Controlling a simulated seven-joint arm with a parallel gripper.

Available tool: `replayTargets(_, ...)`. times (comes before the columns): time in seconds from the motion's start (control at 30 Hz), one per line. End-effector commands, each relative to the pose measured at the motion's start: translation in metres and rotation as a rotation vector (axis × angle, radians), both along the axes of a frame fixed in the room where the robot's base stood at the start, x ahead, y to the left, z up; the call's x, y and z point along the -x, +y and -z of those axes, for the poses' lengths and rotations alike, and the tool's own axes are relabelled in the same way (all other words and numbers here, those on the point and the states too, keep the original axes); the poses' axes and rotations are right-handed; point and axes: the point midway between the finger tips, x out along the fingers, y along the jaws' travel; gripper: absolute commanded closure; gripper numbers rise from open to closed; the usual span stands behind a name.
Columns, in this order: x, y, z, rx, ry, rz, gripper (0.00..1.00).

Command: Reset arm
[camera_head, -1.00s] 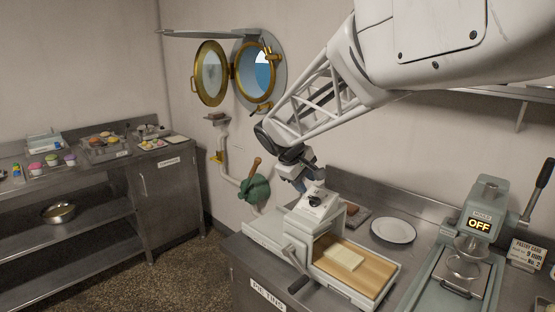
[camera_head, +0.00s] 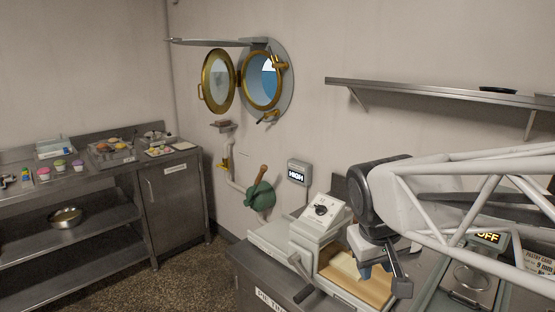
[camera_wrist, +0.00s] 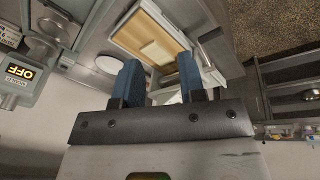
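My arm comes in from the right in the head view, with its wrist in front of the right part of the dough machine. My gripper (camera_wrist: 159,74) shows two blue fingers in the wrist view, spread apart with nothing between them. In the head view the gripper (camera_head: 378,275) hangs over the machine's wooden board and is partly hidden by my wrist. The dough machine (camera_head: 270,238) has a white dial box and a side crank. A pale dough slab (camera_wrist: 157,50) lies on its wooden board (camera_wrist: 125,38), apart from the fingers.
A grey press (camera_wrist: 22,78) reading OFF stands right of the machine, partly behind my arm. A white plate (camera_wrist: 108,64) lies between them. A wall shelf (camera_head: 430,92) runs above. A green valve (camera_head: 261,196) and open porthole (camera_head: 262,80) are on the wall.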

Motion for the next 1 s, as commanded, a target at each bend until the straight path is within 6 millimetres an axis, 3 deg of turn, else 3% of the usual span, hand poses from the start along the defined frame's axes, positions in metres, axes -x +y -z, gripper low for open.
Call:
replayTargets(0.2, 0.060, -0.006, 0.019, -0.088, -0.018, 0.109, 0.63)
replayTargets(0.4, 0.094, -0.006, 0.033, -0.146, -0.028, 0.178, 0.63)
replayTargets(0.6, 0.105, -0.006, 0.039, -0.166, -0.031, 0.201, 0.63)
replayTargets(1.0, 0.105, -0.006, 0.039, -0.166, -0.031, 0.201, 0.63)
